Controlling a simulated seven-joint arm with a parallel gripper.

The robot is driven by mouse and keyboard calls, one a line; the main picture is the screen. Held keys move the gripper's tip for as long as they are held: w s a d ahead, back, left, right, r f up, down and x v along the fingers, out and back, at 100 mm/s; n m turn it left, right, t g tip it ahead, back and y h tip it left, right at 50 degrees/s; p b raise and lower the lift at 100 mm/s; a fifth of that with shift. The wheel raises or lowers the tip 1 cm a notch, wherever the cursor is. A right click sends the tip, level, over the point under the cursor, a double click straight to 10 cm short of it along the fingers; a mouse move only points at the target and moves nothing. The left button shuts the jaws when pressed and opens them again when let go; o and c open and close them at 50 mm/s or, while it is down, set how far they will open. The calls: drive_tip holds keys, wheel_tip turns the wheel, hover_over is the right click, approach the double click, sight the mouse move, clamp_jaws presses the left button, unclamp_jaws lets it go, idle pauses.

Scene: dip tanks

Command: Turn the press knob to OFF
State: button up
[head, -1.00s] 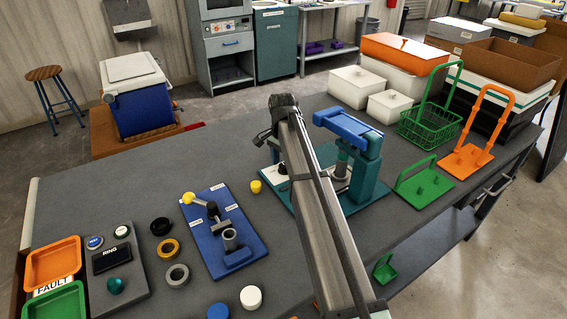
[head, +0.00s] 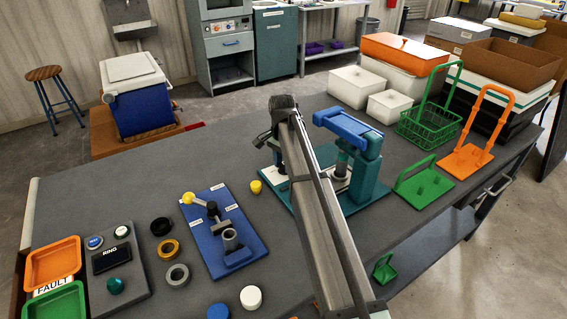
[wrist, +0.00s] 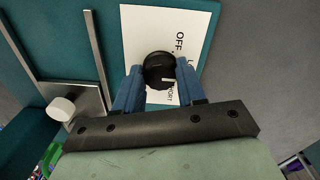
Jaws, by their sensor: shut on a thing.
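The press (head: 368,172) is a teal frame with a blue top, standing on a teal base behind my arm in the head view. Its black round knob (wrist: 158,69) sits on a white label plate (wrist: 150,22) in the wrist view. The word OFF is printed above the knob; other lettering to its lower right is partly covered. A pale pointer mark on the knob faces the lower right, not OFF. My gripper (wrist: 159,78) has its blue fingers on either side of the knob, shut on it. In the head view my arm hides the knob and fingers.
A blue fixture board (head: 222,232) with a yellow-knobbed lever lies left of the press, near several rings. A control box (head: 113,268) is at far left. Green and orange handled holders (head: 467,160) stand to the right. A small yellow cap (head: 256,187) is beside the press base.

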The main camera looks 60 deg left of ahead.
sight(283, 166)
drive_tip(key=shift+n, duration=0.4)
drive_tip(key=n, duration=0.5)
drive_tip(key=shift+d+n, duration=0.15)
drive_tip(key=shift+n, duration=0.15)
drive_tip(key=n, duration=0.5)
drive_tip(key=shift+w, duration=0.1)
drive_tip(key=shift+n, duration=0.4)
drive_tip(key=o, duration=1.1)
drive_tip(key=shift+c, duration=0.2)
wheel_tip(283, 166, up, 14)
drive_tip(key=shift+s, duration=0.2)
